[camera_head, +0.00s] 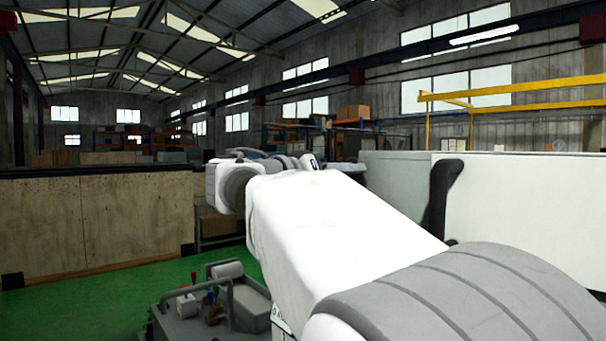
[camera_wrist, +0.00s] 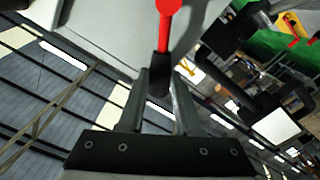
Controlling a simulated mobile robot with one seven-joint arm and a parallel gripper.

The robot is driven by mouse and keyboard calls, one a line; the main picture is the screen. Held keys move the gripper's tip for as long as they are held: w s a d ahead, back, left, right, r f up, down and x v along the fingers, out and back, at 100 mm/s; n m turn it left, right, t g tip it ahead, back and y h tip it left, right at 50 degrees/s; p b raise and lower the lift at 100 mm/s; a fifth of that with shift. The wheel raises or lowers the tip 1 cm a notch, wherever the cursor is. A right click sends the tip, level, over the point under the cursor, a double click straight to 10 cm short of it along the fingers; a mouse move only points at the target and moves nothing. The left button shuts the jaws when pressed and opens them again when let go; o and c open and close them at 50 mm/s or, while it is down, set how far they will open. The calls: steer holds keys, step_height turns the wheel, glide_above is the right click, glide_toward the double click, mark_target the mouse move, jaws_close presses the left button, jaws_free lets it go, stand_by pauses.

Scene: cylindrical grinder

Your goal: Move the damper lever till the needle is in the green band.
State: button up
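In the wrist view a red lever (camera_wrist: 167,12) comes down from the top and ends in a black grip (camera_wrist: 160,65). My gripper (camera_wrist: 160,76) has one finger on each side of this black grip, and the grip fills the gap between the fingertips. The lever stands in front of a pale grey surface (camera_wrist: 105,25). No gauge, needle or green band can be made out in either view. In the head view my own arm covers the middle and right, and my gripper cannot be made out there.
In the head view a grey machine unit (camera_head: 250,305) with small coloured knobs stands low at the left. Wooden panels (camera_head: 100,225) stand behind green floor (camera_head: 110,290). A long white housing (camera_head: 520,205) lies at the right, beyond my arm.

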jaws_close()
stand_by(0.8)
steer(key=m+b, duration=0.1)
steer(key=b, duration=0.2)
steer(key=s+m+b, duration=0.1)
steer(key=b, duration=0.2)
steer(key=shift+s+d+r, duration=0.1)
steer(key=shift+d+r, duration=0.05)
steer(key=shift+d, duration=0.25)
steer(key=shift+s+d+r+m, duration=0.15)
steer(key=shift+r+m, duration=0.1)
steer(key=shift+m, duration=0.15)
steer(key=o, duration=0.9)
jaws_free()
steer(key=shift+c, duration=0.2)
